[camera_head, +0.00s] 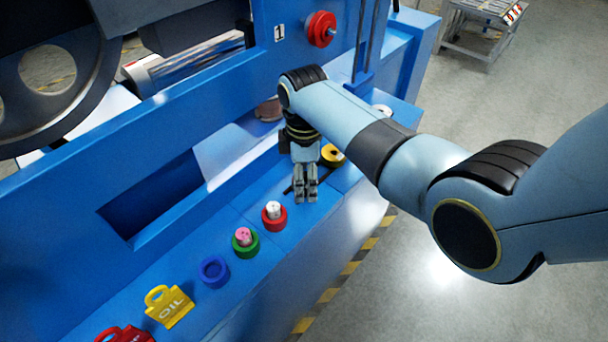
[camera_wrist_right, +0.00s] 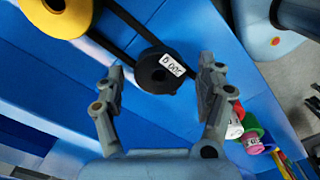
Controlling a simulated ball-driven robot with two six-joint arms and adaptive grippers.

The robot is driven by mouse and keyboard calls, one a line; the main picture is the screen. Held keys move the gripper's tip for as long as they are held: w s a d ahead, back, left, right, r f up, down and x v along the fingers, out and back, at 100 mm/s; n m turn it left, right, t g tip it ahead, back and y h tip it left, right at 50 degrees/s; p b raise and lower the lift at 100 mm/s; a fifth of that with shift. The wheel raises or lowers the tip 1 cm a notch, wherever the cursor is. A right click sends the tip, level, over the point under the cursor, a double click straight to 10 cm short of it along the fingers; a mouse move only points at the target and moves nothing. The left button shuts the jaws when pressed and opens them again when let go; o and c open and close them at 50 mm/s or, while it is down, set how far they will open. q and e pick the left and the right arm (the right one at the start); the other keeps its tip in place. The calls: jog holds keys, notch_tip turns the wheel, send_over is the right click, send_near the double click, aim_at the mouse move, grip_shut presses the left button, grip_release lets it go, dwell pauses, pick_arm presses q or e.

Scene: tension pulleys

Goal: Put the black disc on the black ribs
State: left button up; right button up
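The black disc (camera_wrist_right: 148,76) with a white label lies on the blue surface in the right wrist view, between the tips of my right gripper (camera_wrist_right: 160,72). The fingers are spread with gaps on both sides of the disc. In the head view my right gripper (camera_head: 306,196) points down over the blue ledge and hides the disc. Dark strips (camera_wrist_right: 125,38) run to the disc in the wrist view; I cannot tell whether they are the black ribs. My left gripper is not in view.
A yellow disc (camera_head: 332,155) sits behind my right gripper.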

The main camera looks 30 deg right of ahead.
notch_tip(320, 180, up, 12)
jog(key=p, duration=0.2)
jog(key=shift+r+p, duration=0.15)
jog(key=shift+p, duration=0.2)
dwell(0.4)
